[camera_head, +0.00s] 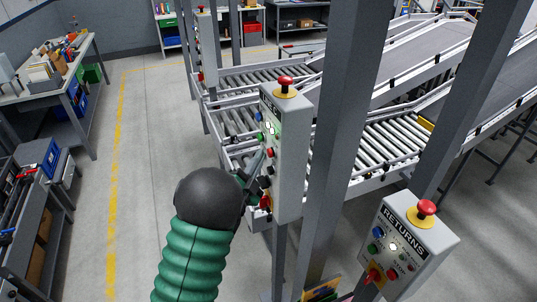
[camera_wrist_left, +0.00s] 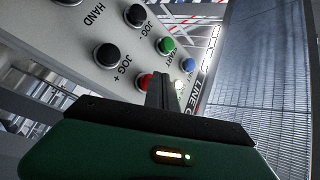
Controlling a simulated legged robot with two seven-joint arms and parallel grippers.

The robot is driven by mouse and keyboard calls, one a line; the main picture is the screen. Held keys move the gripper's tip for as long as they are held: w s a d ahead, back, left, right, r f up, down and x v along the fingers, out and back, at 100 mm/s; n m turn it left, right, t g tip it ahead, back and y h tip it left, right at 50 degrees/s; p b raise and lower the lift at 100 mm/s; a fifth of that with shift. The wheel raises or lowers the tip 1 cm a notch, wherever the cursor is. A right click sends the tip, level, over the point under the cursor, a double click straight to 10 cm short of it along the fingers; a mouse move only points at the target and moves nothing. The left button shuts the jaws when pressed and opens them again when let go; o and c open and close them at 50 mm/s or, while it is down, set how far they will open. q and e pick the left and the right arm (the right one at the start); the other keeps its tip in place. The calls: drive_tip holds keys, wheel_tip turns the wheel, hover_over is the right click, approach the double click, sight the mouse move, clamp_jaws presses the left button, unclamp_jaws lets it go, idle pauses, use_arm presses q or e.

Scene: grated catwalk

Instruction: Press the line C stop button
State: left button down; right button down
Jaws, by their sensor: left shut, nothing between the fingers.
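The line C control box (camera_head: 291,158) is a grey upright panel on a post in the middle of the head view. Its face carries blue, green, red and black buttons and a lit white lamp; a red mushroom button (camera_head: 286,82) on a yellow collar sits on top. My left gripper (camera_head: 259,160) is shut and empty, close to the panel face by the red button (camera_head: 270,152). In the left wrist view the shut fingers (camera_wrist_left: 163,88) lie beside the red button (camera_wrist_left: 146,81), partly hidden; I cannot tell if they touch. The right gripper is out of view.
A RETURNS box (camera_head: 411,246) with its own red mushroom button stands at lower right. A grey column (camera_head: 341,120) rises just right of the line C box. Roller conveyors (camera_head: 386,147) lie behind. Open floor (camera_head: 150,150) is to the left, beside a workbench (camera_head: 42,95).

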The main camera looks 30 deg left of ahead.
use_arm(q)
drive_tip(key=shift+w+d, duration=0.5)
drive_tip(key=shift+w, duration=0.1)
idle(1.0)
drive_tip(key=shift+a+b, duration=0.1)
drive_tip(key=shift+b, duration=0.2)
drive_tip(key=shift+s+a, duration=0.65)
drive_tip(key=shift+s, duration=0.3)
drive_tip(key=s+a+b, duration=0.1)
drive_tip(key=s, duration=0.1)
drive_tip(key=s+a, duration=0.1)
drive_tip(key=a, duration=0.1)
drive_tip(key=shift+s+a+b, duration=0.2)
drive_tip(key=shift+s+b, duration=0.2)
